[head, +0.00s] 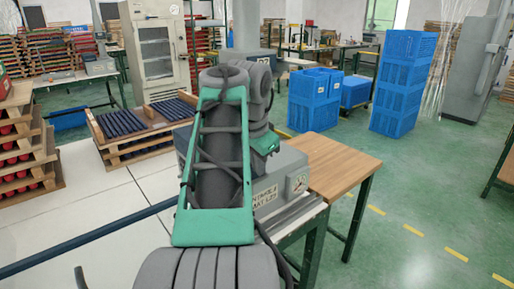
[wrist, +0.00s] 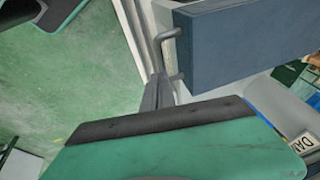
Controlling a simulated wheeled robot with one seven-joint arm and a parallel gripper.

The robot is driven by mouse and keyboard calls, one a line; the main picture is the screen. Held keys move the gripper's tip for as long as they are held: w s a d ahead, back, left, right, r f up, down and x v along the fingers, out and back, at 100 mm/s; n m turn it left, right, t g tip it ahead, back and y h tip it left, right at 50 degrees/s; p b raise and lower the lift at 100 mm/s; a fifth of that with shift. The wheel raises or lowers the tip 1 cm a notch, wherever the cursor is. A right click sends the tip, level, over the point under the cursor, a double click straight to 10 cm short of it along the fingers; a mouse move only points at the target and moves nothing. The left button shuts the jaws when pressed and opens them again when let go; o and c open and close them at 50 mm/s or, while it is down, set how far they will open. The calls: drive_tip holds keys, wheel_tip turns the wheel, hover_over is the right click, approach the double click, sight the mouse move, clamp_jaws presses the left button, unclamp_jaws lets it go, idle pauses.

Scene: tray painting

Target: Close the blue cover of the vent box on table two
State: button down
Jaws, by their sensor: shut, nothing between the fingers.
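The blue cover (wrist: 245,45) fills the upper right of the wrist view as a dark blue slab with a grey bar handle (wrist: 163,36) on its left edge. My gripper (wrist: 158,82) shows as two narrow grey fingers held together, with nothing between them. The fingertips appear close to the lower end of the handle; I cannot tell whether they touch. In the head view the grey vent box (head: 283,184), with label plates on its front, sits on the table behind my arm. My arm hides much of the box, and I cannot make out the cover or gripper there.
A wooden-topped table (head: 335,165) adjoins on the right. Pallets with dark rods (head: 130,122) lie on the white table (head: 100,190) at left. Blue crates (head: 404,85) stand farther back. The green floor (head: 400,210) at right is clear.

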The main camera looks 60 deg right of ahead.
wheel_tip(320, 180, down, 4)
drive_tip(key=shift+s+a+b, duration=0.1)
drive_tip(key=shift+s+b, duration=0.05)
drive_tip(key=shift+b, duration=0.85)
drive_tip(key=shift+f, duration=0.15)
wheel_tip(320, 180, up, 13)
drive_tip(key=p, duration=1)
hover_over(259, 180)
drive_tip(key=s+a, duration=0.6)
drive_tip(key=a, duration=0.1)
drive_tip(key=shift+d, duration=0.1)
